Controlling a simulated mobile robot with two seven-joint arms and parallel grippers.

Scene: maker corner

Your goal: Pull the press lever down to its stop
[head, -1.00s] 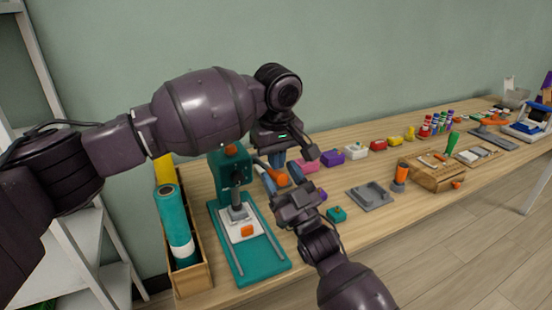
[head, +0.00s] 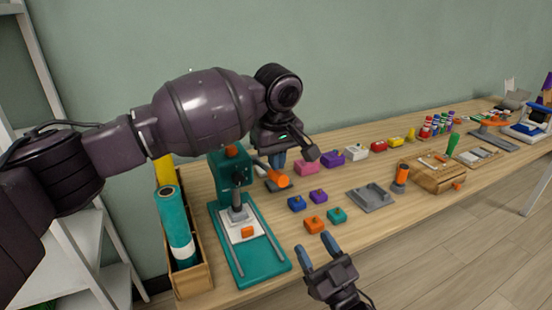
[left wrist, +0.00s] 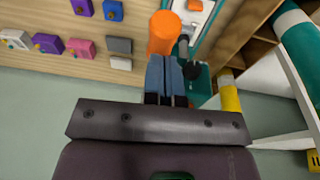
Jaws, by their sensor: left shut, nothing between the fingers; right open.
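The teal press (head: 230,168) stands on the left part of the table, on a teal base with two rails. Its lever ends in an orange handle (head: 279,180), pointing right and toward me. The handle also shows large in the left wrist view (left wrist: 164,32). My left gripper (head: 279,160) is shut and empty, its blue fingertips at the handle. In the left wrist view the shut fingertips (left wrist: 165,62) overlap the handle's end; I cannot tell whether they touch. My right gripper (head: 317,247) is open and empty near the table's front edge.
A white plate with an orange block (head: 247,232) lies under the ram. A wooden bin with a teal roll (head: 175,220) stands left of the press. Several small coloured blocks and a grey tray (head: 371,197) lie to the right. The table's front edge is close to my right gripper.

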